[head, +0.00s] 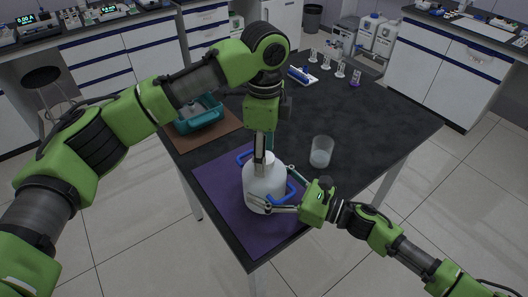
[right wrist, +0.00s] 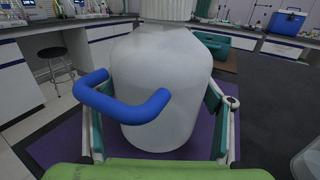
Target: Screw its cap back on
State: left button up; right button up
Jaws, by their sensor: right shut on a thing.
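A white bottle (head: 263,180) with blue handles (head: 285,197) stands upright on the purple mat (head: 215,178). In the right wrist view the bottle (right wrist: 165,75) fills the middle, with one blue handle (right wrist: 120,100) towards the camera. A white ribbed part (right wrist: 165,8), which looks like the cap, shows at its top, cut off by the frame edge. My right gripper (head: 274,188) is shut on the bottle's body, one finger on each side. My left gripper (head: 260,152) points straight down at the bottle's top and hides it; whether its fingers grip the cap cannot be seen.
A clear beaker (head: 321,152) stands right of the bottle. A teal tray (head: 198,117) rests on a brown mat (head: 222,132) at the back left. Small vials (head: 340,69) and a white holder with blue items (head: 301,76) stand at the back. The table's right side (head: 385,130) is clear.

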pick_arm(q)
notch_tip(320, 180, up, 12)
dwell(0.5)
pick_arm(e)
jog(key=o, duration=2.3)
jog(key=shift+c, duration=0.2)
jog(key=v, duration=1.2)
pick_arm(q)
jog(key=shift+d+f, duration=0.1)
pick_arm(e)
jog(key=shift+d+f, duration=0.1)
